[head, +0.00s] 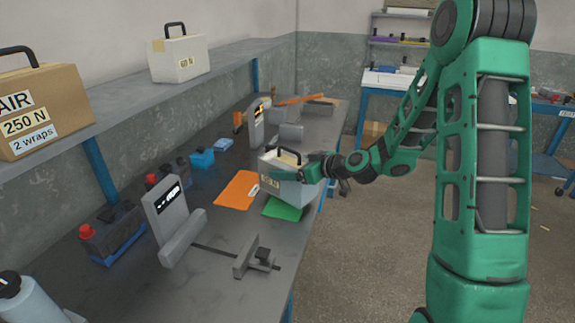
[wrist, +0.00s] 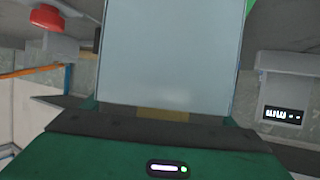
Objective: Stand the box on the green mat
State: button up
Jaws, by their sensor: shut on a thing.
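A pale grey-white box (head: 303,192) with a black handle and a label hangs at my gripper (head: 297,172) over the right side of the bench. It looks about upright. My gripper is shut on it, with a green finger across its near face. The green mat (head: 283,208) lies flat on the bench just below and in front of the box, which hides its far part. I cannot tell whether the box touches the mat. In the wrist view the box's plain face (wrist: 172,50) fills the middle, above the gripper's dark edge (wrist: 140,125).
An orange mat (head: 237,191) lies left of the green one. A grey display unit (head: 170,215) and a clamp-like fixture (head: 255,258) stand nearer. A cardboard box (head: 40,110) and a white box (head: 180,58) stand on the shelf. The bench's right edge is close.

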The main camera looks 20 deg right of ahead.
jog(key=shift+f, duration=1.05)
jog(key=shift+f, duration=0.1)
jog(key=o, duration=2.1)
jog(key=s+d+r+m+g+h, duration=0.2)
jog(key=s+d, duration=0.4)
jog(key=s, duration=0.8)
jog(key=s+d+r+m+g+h, duration=0.2)
jog(key=s+d+m+g, duration=0.3)
jog(key=s, duration=1)
jog(key=s+d+r+m+g+h, duration=0.3)
jog(key=s+d+m, duration=0.3)
jog(key=s, duration=0.9)
jog(key=shift+d+r+g, duration=0.2)
jog(key=shift+d+g, duration=0.1)
jog(key=shift+g, duration=0.4)
